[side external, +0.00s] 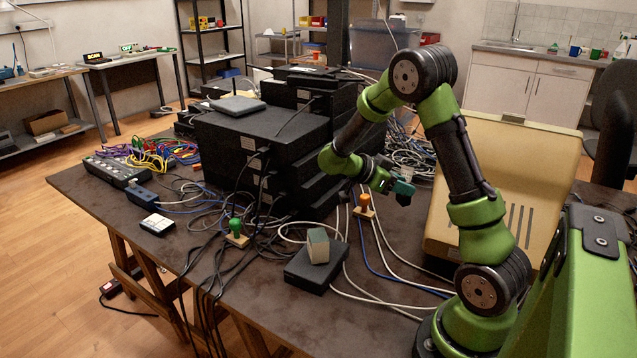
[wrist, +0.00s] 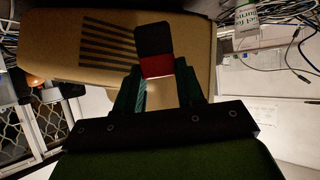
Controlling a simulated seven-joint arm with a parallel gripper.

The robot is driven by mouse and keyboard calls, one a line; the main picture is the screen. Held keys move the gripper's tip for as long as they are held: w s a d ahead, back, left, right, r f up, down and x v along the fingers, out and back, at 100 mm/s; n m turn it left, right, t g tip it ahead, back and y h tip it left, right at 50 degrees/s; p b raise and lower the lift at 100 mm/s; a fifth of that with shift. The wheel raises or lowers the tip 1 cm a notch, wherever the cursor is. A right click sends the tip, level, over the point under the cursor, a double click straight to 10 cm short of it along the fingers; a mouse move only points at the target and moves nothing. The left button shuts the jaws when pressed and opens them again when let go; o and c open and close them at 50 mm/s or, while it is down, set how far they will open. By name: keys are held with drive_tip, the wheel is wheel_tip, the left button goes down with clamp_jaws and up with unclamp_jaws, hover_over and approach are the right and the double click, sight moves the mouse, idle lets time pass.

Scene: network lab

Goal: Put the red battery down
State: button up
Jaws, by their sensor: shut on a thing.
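My gripper (side external: 402,187) is above the table, to the right of the stack of black boxes and in front of the beige case. In the wrist view its two teal fingers (wrist: 157,78) are shut on the red battery (wrist: 154,66), which has a red lower part and a black upper part. The battery sticks out beyond the fingertips. In the side view only a small dark end of the battery (side external: 404,200) shows below the fingers; its red part cannot be made out there.
The beige slotted case (side external: 510,185) stands close on the right. Black boxes (side external: 255,135) are stacked on the left. An orange-knobbed piece (side external: 364,204), a green-knobbed piece (side external: 235,230) and a flat black box (side external: 312,276) bearing a pale block (side external: 318,245) stand among loose cables.

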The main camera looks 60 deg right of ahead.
drive_tip(key=shift+m+g+y, duration=0.4)
drive_tip(key=shift+m, duration=0.2)
drive_tip(key=shift+s+a+f, duration=0.15)
drive_tip(key=shift+a+f, duration=0.25)
drive_tip(key=shift+f, duration=1.15)
drive_tip(key=shift+s+a+f, duration=0.1)
drive_tip(key=shift+a+f, duration=0.25)
drive_tip(key=shift+f, duration=1.2)
drive_tip(key=shift+s+a+f, duration=0.15)
drive_tip(key=shift+a+f, duration=0.25)
drive_tip(key=shift+f, duration=1.15)
drive_tip(key=shift+f, duration=0.1)
drive_tip(key=o, duration=1.1)
